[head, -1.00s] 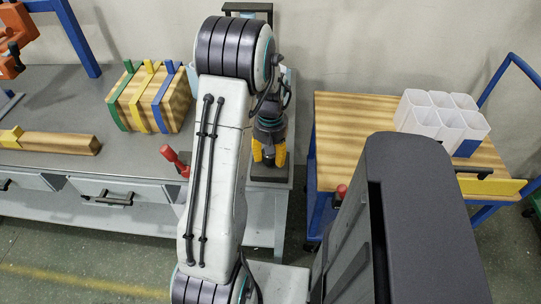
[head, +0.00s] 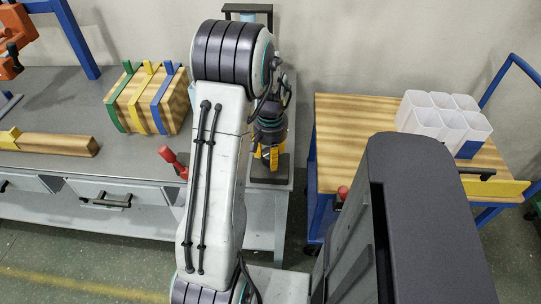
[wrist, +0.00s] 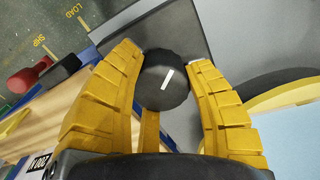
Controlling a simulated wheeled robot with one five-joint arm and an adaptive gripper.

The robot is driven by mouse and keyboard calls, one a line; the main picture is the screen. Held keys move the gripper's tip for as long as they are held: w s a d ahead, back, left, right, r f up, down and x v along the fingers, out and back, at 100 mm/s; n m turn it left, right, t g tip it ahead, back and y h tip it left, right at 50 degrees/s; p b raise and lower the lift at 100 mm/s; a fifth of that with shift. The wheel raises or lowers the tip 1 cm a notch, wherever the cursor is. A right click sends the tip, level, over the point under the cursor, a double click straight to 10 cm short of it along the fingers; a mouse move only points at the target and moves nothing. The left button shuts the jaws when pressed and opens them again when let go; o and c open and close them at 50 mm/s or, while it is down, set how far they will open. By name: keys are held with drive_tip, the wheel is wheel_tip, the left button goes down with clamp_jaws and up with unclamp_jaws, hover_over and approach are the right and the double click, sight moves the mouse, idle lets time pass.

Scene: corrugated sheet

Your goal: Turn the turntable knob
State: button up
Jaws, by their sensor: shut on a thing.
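The turntable knob (wrist: 157,90) shows in the wrist view as a round, dark, ridged knob with a white mark on its top, tilted in the picture. In the head view my gripper (head: 268,155) points down above a dark base plate (head: 270,181) on a grey stand. The knob is hidden behind the fingers there.
A grey bench (head: 60,92) at left carries a striped wood block (head: 147,100) and a wood bar (head: 55,144). A red handle (head: 172,158) stands close left of my arm. At right, a wood-topped cart (head: 345,125) holds white bins (head: 440,122).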

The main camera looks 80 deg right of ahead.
drive_tip(key=shift+a+f, duration=0.1)
drive_tip(key=shift+a, duration=0.05)
drive_tip(key=o, duration=1.2)
wheel_tip(320, 180, up, 12)
idle(1.0)
